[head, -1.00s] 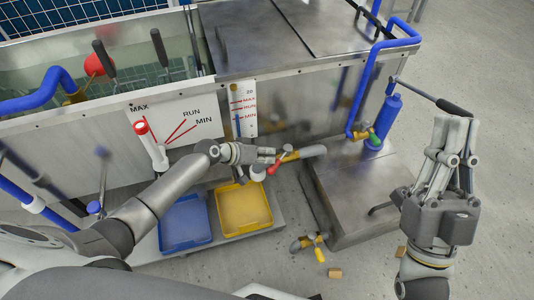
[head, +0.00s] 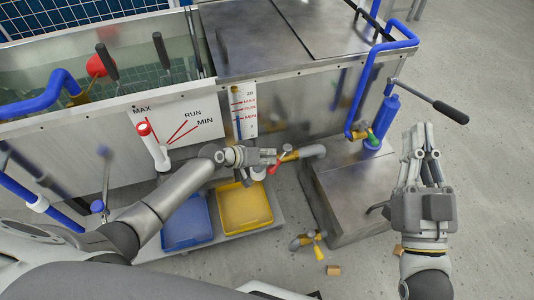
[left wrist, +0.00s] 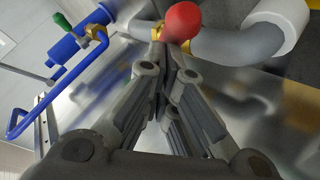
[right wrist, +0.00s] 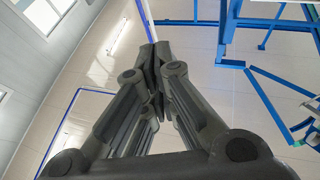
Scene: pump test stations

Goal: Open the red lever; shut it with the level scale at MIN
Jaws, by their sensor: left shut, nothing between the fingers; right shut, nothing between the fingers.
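The red lever (head: 273,168) is on a brass valve in the grey pipe, low at the front of the tank. In the left wrist view its round red end (left wrist: 182,22) is just beyond my fingertips; I cannot tell if they touch. My left gripper (head: 275,157) is shut and empty, right beside the lever. The level scale (head: 243,100) is a white strip on the tank front with red marks and MAX, RUN and MIN labels. Its blue column tops out close to the MIN mark. My right gripper (head: 423,138) is shut and empty, raised at the right.
A blue tray (head: 187,240) and a yellow tray (head: 243,230) sit below my left arm. A metal plinth (head: 345,220) with a blue cylinder (head: 385,115) and a black-handled lever (head: 451,112) stands right. A loose valve piece (head: 314,243) and a small block (head: 333,270) lie on the floor.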

